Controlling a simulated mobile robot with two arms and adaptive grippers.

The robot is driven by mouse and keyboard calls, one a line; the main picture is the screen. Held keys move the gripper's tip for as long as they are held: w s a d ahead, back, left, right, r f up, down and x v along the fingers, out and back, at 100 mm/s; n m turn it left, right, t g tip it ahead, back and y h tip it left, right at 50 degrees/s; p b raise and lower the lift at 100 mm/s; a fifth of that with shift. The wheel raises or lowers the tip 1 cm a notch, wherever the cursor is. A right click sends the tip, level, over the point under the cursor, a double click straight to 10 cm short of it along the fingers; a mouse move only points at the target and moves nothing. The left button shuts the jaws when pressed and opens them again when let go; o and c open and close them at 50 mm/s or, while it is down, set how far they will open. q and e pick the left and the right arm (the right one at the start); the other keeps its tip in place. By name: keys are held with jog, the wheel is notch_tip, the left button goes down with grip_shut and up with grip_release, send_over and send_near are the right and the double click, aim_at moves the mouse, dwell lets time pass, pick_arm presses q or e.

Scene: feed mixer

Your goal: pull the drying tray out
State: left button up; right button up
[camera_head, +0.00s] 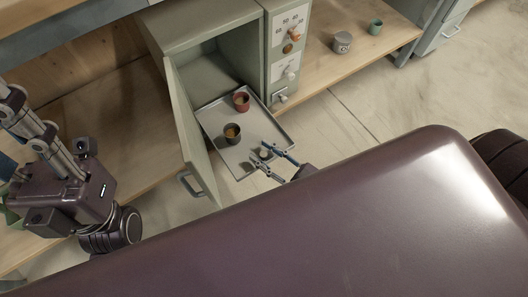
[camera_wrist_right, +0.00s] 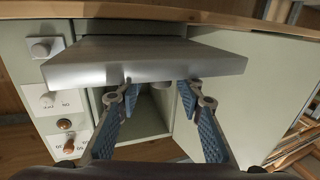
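The drying tray (camera_head: 213,118) is a flat metal tray sticking out of the open green cabinet (camera_head: 215,70). A reddish-brown cup (camera_head: 241,101) and a dark cup (camera_head: 232,133) with orange contents stand on it. My right gripper (camera_head: 262,155) is at the tray's outer edge, its fingers apart on either side of a small round knob. Contact cannot be told. My left gripper (camera_head: 30,125) is at the far left, its fingertips unclear.
The cabinet door (camera_head: 190,130) stands open left of the tray, with a metal handle (camera_head: 191,184). A control panel (camera_head: 288,50) with knobs is to the right. A grey pot (camera_head: 342,43) and green cup (camera_head: 375,27) stand on the wooden counter (camera_head: 385,48).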

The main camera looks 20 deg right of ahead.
jog(key=v, duration=1.2)
jog(key=shift+s, duration=0.1)
dwell(0.4)
